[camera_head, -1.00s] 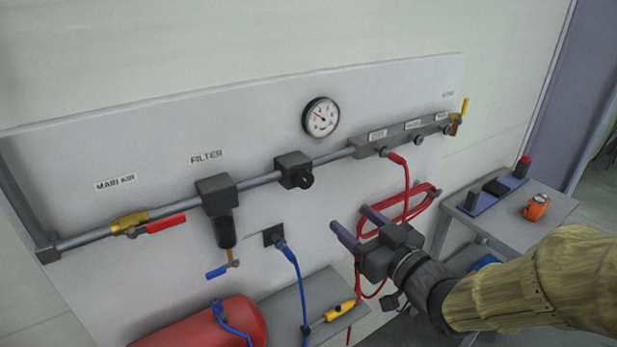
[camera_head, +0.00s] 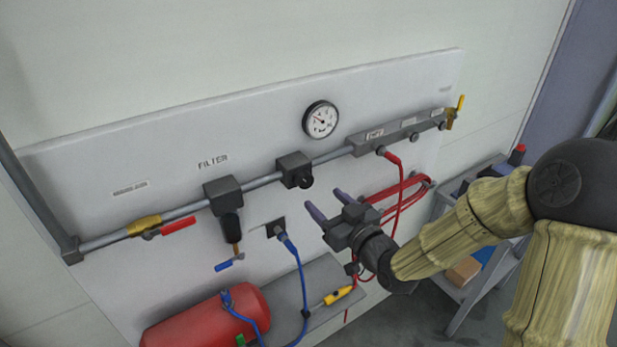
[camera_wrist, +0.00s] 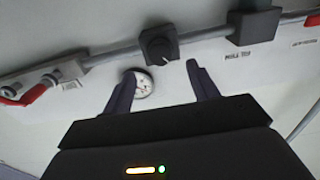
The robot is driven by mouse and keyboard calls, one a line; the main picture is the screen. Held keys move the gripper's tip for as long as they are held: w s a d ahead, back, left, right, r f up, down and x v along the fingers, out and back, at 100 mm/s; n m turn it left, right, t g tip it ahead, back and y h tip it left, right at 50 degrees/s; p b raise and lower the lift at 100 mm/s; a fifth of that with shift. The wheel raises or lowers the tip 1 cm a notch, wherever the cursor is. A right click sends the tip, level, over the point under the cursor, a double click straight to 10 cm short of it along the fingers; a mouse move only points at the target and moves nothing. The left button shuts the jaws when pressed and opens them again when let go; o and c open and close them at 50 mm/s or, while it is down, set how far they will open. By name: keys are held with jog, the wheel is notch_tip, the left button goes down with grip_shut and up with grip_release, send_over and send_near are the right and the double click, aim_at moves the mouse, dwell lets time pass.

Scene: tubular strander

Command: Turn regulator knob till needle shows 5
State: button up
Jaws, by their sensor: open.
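The regulator (camera_head: 295,168) is a dark block on the grey pipe, with a round black knob (camera_head: 306,182) on its front. The knob also shows in the wrist view (camera_wrist: 160,47), just beyond and between the fingertips. The round white gauge (camera_head: 321,119) hangs above the pipe, right of the regulator; its needle points to the upper left, but the numbers are too small to read. In the wrist view the gauge (camera_wrist: 146,88) is partly hidden by the left finger. My gripper (camera_head: 327,203) is open and empty, below and right of the knob, apart from it.
The filter (camera_head: 223,194) and a red-handled valve (camera_head: 178,227) are left of the regulator. A manifold (camera_head: 400,133) with a red hose (camera_head: 400,185) is at right. A blue hose (camera_head: 298,270) hangs below, near a red tank (camera_head: 205,322).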

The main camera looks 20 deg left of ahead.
aim_at(307, 184)
jog(key=p+x, duration=0.3)
jog(key=x, duration=0.5)
jog(key=c, duration=1)
